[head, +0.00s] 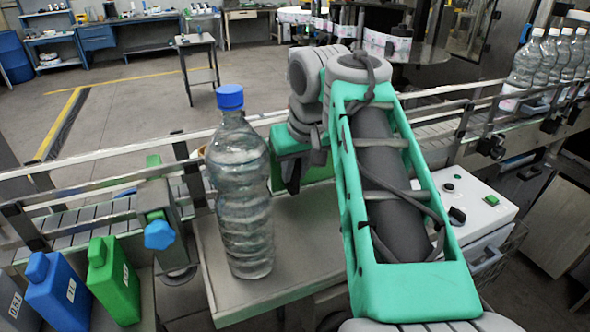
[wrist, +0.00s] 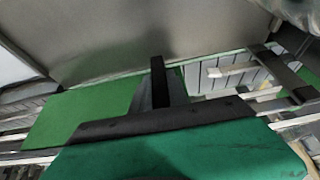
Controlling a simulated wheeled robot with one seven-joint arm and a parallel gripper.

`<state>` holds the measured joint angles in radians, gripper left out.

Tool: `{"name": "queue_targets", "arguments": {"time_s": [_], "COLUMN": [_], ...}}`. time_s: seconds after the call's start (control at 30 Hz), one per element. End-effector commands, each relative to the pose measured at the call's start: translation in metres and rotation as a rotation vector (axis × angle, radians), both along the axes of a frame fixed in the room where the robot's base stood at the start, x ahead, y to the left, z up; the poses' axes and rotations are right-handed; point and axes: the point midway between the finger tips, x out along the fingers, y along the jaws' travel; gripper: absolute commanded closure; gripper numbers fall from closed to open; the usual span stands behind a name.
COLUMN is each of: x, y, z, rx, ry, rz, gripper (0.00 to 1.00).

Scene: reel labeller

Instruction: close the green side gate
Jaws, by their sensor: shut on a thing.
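The green side gate (wrist: 70,122) shows in the wrist view as a flat bright green panel beside the conveyor rails. In the head view a piece of it (head: 318,170) shows behind my wrist, and the rest is hidden by my arm. My gripper (wrist: 160,85) has its dark fingers together at the panel's edge, shut on the gate. In the head view my gripper (head: 292,176) is low beside the conveyor, partly covered by my own arm. The exact contact is hidden by the gripper body.
A large clear bottle with a blue cap (head: 241,190) stands upright on a grey shelf (head: 310,240), close left of my gripper. A conveyor with rails (head: 100,210) runs behind. A blue knob (head: 159,235) and blue and green jugs (head: 113,280) are left; a control box (head: 470,205) is right.

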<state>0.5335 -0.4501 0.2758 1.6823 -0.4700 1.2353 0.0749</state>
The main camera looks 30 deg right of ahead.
Motion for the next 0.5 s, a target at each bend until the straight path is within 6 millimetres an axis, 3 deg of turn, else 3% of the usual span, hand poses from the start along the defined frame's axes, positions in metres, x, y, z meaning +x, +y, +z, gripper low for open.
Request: {"name": "queue_targets", "arguments": {"time_s": [0.3, 0.5], "x": [0.0002, 0.0003], "y": [0.0005, 0.0004], "z": [-0.0001, 0.0003], "rx": [0.001, 0.0], "ry": [0.001, 0.0], "rz": [0.001, 0.002], "gripper": [0.58, 0.58]}}
